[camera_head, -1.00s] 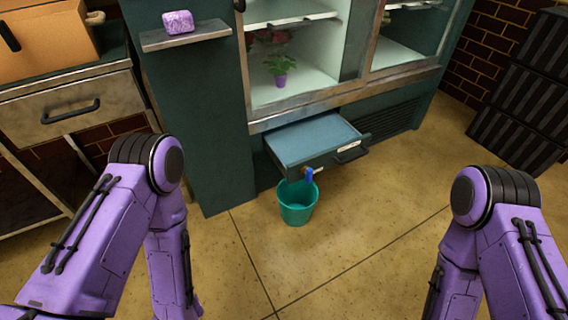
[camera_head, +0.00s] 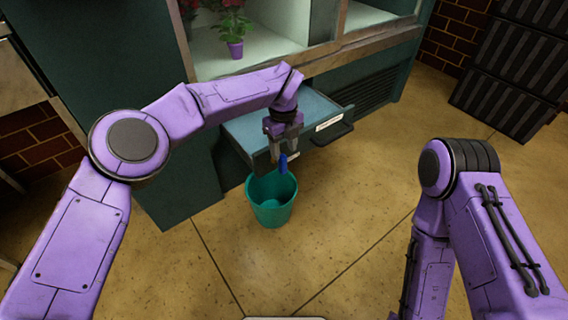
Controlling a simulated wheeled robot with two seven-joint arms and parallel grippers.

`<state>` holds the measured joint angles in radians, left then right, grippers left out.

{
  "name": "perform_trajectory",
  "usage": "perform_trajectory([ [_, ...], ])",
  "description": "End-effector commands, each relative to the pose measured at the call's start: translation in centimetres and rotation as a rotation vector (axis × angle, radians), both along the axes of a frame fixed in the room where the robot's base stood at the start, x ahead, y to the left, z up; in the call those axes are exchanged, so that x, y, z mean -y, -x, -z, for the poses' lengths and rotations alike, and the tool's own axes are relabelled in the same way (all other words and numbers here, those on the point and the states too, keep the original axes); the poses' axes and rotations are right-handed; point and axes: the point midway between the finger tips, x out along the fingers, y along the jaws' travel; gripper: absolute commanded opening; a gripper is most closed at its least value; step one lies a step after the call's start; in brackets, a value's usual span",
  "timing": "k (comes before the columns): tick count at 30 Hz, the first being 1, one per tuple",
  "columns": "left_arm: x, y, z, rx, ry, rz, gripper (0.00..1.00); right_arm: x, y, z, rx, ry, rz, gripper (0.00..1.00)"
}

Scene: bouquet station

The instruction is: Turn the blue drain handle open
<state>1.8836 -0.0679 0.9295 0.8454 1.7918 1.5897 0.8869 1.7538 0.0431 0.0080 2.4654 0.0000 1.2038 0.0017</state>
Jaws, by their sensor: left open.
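The blue drain handle (camera_head: 283,163) hangs at the front of the pulled-out drawer (camera_head: 240,133), above the teal bucket (camera_head: 270,207). My left gripper (camera_head: 278,155) points down at the drawer's front, with its open fingers right at the handle. The fingers partly cover the drain fitting, and I cannot tell whether they touch the handle. My right arm shows at the right, but its gripper is out of the picture.
The teal bucket stands on the tiled floor under the handle. The drawer's black pull (camera_head: 333,133) sticks out right of my left gripper. A potted plant (camera_head: 233,30) stands in the cabinet above. Dark crates (camera_head: 518,75) are stacked at the right. The middle floor is clear.

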Motion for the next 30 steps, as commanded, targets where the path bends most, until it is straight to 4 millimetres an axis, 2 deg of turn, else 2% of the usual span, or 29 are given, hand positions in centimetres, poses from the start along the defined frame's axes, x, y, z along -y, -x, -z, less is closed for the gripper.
perform_trajectory([
  [1, -0.1, 0.0, 1.8, -0.003, -0.002, -0.001, 0.49, 0.0, 0.0, 1.0, -0.001, -0.001, 0.001, 0.43],
  [7, 0.0, 0.0, 5.1, 0.000, -0.002, 0.003, 0.49, -0.3, 0.4, 2.2, -0.047, -0.020, -0.034, 0.43],
  [11, 0.0, 0.0, 5.7, 0.001, -0.002, 0.004, 0.49, -0.3, 0.8, 2.5, -0.080, -0.031, -0.058, 0.43],
  [18, 0.1, 0.0, 5.7, 0.002, -0.003, 0.007, 0.49, -0.4, 0.9, 2.4, -0.084, -0.032, -0.061, 0.43],
  [22, 0.1, 0.0, 5.7, 0.002, -0.003, 0.007, 0.07, -0.4, 0.9, 2.4, -0.084, -0.032, -0.061, 0.43],
  [23, 0.1, 0.0, 5.7, 0.002, -0.003, 0.007, 0.00, -0.4, 0.8, 2.4, -0.084, -0.032, -0.061, 0.43],
  [30, 0.1, 0.0, 5.8, 0.006, 0.005, 0.007, 0.00, -0.4, 0.9, 2.5, -0.087, -0.033, -0.063, 0.43],
])
